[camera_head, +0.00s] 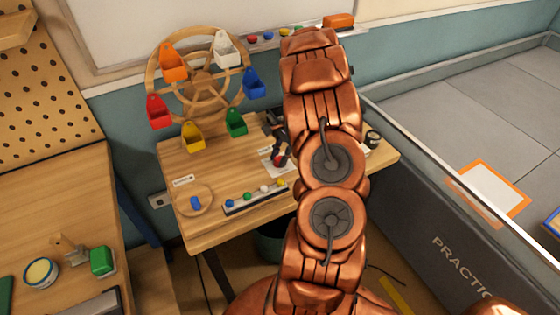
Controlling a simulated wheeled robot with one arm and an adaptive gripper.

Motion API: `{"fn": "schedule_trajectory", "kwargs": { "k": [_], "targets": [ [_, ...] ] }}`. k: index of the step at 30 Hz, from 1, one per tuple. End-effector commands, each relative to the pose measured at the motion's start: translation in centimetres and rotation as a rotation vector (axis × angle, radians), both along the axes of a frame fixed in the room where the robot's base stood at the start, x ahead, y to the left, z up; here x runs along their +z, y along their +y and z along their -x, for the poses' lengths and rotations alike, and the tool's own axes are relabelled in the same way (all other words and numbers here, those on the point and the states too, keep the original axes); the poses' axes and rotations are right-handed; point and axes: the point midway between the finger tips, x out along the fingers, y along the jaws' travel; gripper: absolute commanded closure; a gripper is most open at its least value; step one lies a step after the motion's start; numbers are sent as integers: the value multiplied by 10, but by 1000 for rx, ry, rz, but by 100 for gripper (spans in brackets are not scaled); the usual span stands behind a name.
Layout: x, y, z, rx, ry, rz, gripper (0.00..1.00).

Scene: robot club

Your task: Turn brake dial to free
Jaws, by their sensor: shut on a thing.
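A small dial with a red part (279,161) sits on a white plate (266,163) on the wooden table (225,165). My dark gripper (281,151) reaches down to it from above and is shut on it. My copper arm covers the right side of the dial and plate, so the pointer and its setting cannot be read. A wooden wheel (200,88) with several coloured buckets stands behind, at the table's back left.
A strip with coloured balls (248,197) lies in front of the dial. A dark cylinder (372,139) stands at the right.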

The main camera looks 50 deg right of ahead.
Motion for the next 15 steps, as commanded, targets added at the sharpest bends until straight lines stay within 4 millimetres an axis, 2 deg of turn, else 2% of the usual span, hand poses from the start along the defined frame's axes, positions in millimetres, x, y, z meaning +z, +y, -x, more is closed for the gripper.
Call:
{"fn": "schedule_trajectory", "kwargs": {
  "k": [1, 15],
  "targets": [
    [-5, 0, -2, 46, -1, 1, 100],
    [-4, 1, -3, 452, 1, -1, 100]
  ]
}}
